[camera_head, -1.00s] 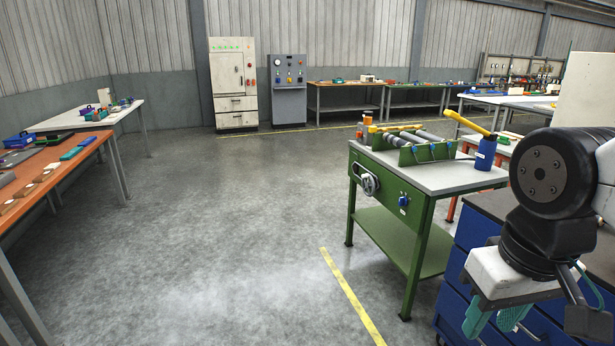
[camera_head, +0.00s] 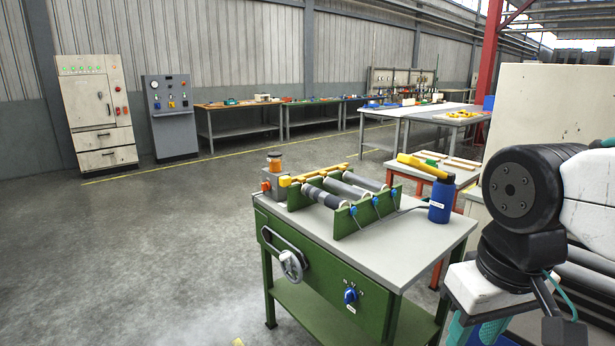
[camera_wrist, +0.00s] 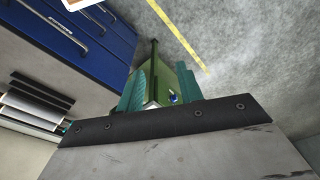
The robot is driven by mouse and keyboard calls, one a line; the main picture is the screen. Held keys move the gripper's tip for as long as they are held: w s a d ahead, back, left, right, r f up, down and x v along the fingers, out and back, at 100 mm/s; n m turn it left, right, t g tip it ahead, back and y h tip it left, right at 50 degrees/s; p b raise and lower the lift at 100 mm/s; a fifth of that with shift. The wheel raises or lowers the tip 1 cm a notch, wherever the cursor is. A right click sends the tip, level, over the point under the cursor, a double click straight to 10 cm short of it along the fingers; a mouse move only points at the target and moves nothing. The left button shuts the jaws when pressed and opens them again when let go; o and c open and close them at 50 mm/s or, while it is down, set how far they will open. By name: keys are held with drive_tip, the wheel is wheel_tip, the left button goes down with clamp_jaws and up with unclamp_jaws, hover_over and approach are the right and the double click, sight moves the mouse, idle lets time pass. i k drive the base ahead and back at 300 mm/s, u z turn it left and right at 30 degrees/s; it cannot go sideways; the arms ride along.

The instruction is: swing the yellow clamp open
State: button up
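A yellow bar (camera_head: 315,176), which looks like the clamp, lies along the far left ends of several dark rollers (camera_head: 345,190). The rollers sit in a green frame (camera_head: 368,215) on the grey top of a green bench (camera_head: 325,285). The bar looks lowered across the roller ends. My gripper (camera_wrist: 160,72) points down at the right, apart from the bench and the clamp. Its two teal fingers stand apart with nothing between them. The green bench shows small beyond the fingers in the wrist view (camera_wrist: 162,82). In the head view the fingertips are cut off by the lower edge.
A blue cup (camera_head: 441,203) with a yellow-handled tool stands at the bench top's right side. A handwheel (camera_head: 291,265) and a blue knob (camera_head: 350,295) are on the bench front. An orange-legged table (camera_head: 462,182) stands behind it. The floor (camera_head: 150,250) to the left is clear.

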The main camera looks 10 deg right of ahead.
sight(286, 181)
drive_tip(key=k, duration=0.5)
drive_tip(key=u, duration=0.45)
drive_tip(key=i, duration=0.6)
drive_tip(key=u, duration=0.5)
drive_tip(key=i, duration=1.35)
drive_tip(key=z, duration=0.85)
drive_tip(key=i, duration=0.3)
drive_tip(key=z, duration=0.35)
